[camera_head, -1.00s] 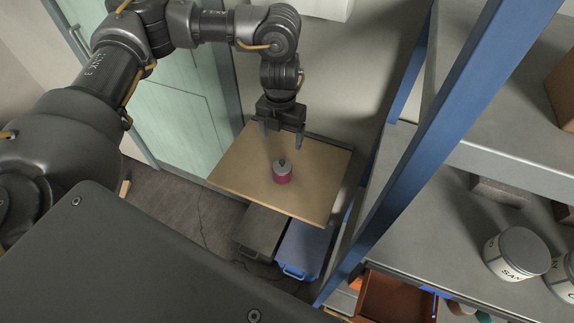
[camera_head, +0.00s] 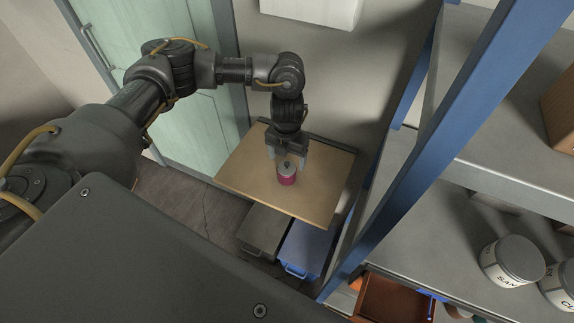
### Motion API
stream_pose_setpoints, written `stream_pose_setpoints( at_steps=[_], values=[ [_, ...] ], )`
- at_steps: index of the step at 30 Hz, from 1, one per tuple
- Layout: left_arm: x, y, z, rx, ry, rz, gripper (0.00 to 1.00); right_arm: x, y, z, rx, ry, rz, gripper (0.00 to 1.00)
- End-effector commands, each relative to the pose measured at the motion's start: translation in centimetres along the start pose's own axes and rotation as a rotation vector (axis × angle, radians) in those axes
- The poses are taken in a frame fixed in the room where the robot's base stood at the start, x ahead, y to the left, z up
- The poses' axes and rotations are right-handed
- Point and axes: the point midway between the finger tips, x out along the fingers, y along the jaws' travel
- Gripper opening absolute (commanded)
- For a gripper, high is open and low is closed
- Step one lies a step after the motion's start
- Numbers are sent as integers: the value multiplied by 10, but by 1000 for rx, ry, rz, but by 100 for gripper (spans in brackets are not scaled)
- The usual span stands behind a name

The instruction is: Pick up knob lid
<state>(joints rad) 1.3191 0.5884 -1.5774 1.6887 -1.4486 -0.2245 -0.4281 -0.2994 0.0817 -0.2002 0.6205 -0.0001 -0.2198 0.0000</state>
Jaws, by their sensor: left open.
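A small magenta pot (camera_head: 287,181) stands upright on a wooden table top. A grey lid with a dark knob (camera_head: 287,168) sits on top of it. My left gripper (camera_head: 286,160) points down from above, with its fingers open around the area of the lid's knob. Whether the fingers touch the lid cannot be told. My right gripper is not in view.
The wooden table (camera_head: 250,180) is otherwise bare. Below its front edge are a grey bin (camera_head: 262,230) and a blue bin (camera_head: 306,250). A blue shelf post (camera_head: 425,150) rises to the right, with white labelled cans (camera_head: 513,262) on the shelf. A wall stands behind the table.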

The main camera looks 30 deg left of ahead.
Motion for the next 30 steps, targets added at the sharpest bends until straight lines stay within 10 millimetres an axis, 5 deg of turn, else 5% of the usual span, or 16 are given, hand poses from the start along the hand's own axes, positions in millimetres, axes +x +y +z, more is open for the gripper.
stream_pose_setpoints(
  at_steps=[6,14,25,30],
  values=[
    [22,0,-1,-2,2,1,77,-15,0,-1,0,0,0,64],
    [27,0,0,-1,0,0,77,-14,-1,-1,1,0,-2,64],
    [27,0,0,-1,0,0,30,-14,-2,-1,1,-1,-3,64],
    [27,0,0,-1,0,0,29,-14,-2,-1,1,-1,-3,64]
  ],
)
